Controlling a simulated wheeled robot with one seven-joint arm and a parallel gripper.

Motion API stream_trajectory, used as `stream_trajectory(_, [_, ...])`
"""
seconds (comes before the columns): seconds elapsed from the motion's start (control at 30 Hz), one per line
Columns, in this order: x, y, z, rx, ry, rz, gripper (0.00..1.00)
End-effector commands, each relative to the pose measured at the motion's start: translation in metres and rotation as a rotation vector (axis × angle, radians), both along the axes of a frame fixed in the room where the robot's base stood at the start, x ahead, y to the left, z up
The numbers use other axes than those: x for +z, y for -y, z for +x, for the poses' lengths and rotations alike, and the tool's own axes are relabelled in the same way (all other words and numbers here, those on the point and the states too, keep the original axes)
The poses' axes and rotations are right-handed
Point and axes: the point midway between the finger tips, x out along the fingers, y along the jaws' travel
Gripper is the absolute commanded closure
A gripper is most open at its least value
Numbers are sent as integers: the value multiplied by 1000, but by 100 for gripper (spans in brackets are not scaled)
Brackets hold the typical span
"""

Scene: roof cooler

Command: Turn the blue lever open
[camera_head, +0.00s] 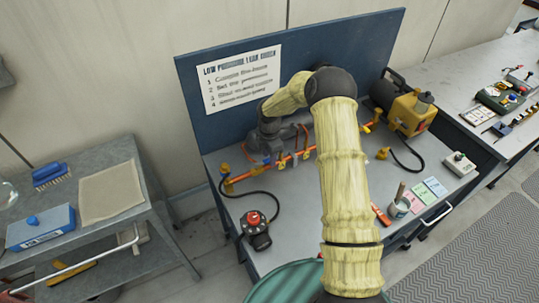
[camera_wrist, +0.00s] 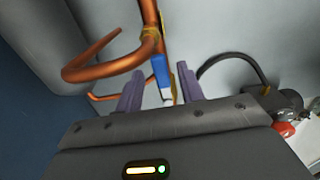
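The blue lever (camera_wrist: 160,70) shows in the wrist view on a copper-coloured pipe, with a pale lower end. My gripper (camera_wrist: 160,80) is open, with one purple-grey finger on each side of the lever. I see a gap between the lever and each finger, and I cannot tell how deep the lever lies between them. In the head view my arm reaches over the bench to the orange pipe run (camera_head: 296,159). There my wrist hides most of the gripper and the lever is too small to make out surely.
A dark blue back panel (camera_head: 225,110) with a printed sign (camera_head: 240,77) stands behind the bench. A red-topped device (camera_head: 256,228) with a black hose sits front left, and a yellow machine (camera_head: 411,112) back right. In the wrist view a copper pipe (camera_wrist: 85,72) curves close by on the left.

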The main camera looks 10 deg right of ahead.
Motion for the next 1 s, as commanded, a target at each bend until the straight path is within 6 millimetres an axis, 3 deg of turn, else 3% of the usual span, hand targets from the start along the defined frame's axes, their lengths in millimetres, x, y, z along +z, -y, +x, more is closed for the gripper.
stream_trajectory(0.17, [4,0,0,-1,-1,0,62])
stream_trajectory(0.37, [28,1,0,-2,2,0,62])
stream_trajectory(1.0, [154,0,0,-1,3,0,62])
